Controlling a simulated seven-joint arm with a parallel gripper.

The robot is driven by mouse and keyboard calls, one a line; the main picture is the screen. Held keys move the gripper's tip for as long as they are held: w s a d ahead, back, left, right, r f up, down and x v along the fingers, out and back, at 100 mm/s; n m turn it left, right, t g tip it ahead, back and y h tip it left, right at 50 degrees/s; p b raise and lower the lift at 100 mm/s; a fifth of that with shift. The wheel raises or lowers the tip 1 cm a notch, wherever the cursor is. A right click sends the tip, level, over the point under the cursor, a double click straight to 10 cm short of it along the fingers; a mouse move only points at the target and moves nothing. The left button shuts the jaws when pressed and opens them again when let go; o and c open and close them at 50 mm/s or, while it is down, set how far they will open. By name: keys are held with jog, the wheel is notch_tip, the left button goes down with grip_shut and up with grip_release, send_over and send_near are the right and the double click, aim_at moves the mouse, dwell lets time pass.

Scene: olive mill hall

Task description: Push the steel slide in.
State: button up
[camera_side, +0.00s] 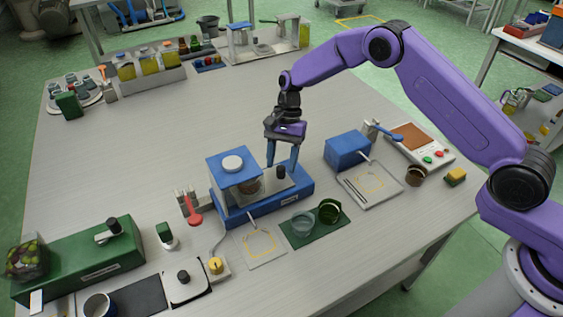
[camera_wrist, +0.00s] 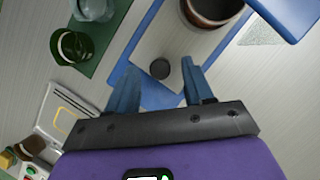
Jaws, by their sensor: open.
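The steel slide (camera_side: 272,198) is a flat grey plate on a blue base (camera_side: 268,207), with a short dark knob (camera_side: 281,172) near its right end. It is partly out of the blue-topped housing (camera_side: 235,168). In the wrist view the slide (camera_wrist: 143,50) carries the dark knob (camera_wrist: 160,68) and a brown-filled cup (camera_wrist: 212,10) stands at its far end. My gripper (camera_side: 282,166) is open, pointing down at the knob. In the wrist view its blue fingertips (camera_wrist: 159,73) lie either side of the knob; I cannot tell whether they touch it.
A green mat (camera_side: 316,229) with two glass cups lies in front of the base. A blue box (camera_side: 347,150) with a tray stands to the right, and a red-handled tool (camera_side: 194,213) to the left. The table behind the base is clear.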

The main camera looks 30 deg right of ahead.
aim_at(266, 185)
jog(key=shift+s+a+f, duration=0.15)
jog(key=shift+a+f, duration=0.05)
jog(key=shift+f, duration=0.3)
grip_shut()
jog(key=shift+a+r, duration=0.1)
jog(key=shift+a, duration=1.85)
jog(key=shift+c, duration=0.3)
grip_release()
jog(key=shift+o, duration=0.3)
